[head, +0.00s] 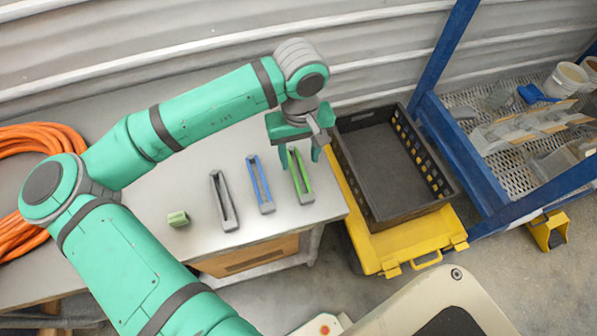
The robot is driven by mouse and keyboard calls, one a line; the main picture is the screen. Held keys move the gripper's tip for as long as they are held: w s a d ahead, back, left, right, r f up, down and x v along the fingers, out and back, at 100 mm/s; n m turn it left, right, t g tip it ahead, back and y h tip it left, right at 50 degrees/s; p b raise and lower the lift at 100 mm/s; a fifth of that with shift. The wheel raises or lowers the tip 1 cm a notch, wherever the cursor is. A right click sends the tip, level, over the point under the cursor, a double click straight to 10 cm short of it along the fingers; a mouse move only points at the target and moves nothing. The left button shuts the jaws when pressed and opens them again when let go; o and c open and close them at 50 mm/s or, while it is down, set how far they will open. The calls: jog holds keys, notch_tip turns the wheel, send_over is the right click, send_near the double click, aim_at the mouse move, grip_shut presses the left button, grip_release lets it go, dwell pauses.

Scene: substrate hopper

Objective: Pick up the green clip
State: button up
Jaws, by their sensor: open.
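The green clip (301,177) is long and narrow, green along its length with grey parts, and lies on the grey table top near its right end. My gripper (300,157) is open, pointing down, with its green fingers over the far end of the green clip. I cannot tell whether the fingers touch it or how high above it they are. The gripper partly hides the clip's far end.
A blue clip (261,186) and a grey clip (224,203) lie left of the green one. A small green block (178,219) sits farther left on the table (200,240). A black crate (437,205) on a yellow case (405,247) stands right of the table, beside a blue-framed rack (432,115).

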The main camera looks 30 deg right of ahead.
jog(key=shift+f, duration=3)
jog(key=c, duration=1.1)
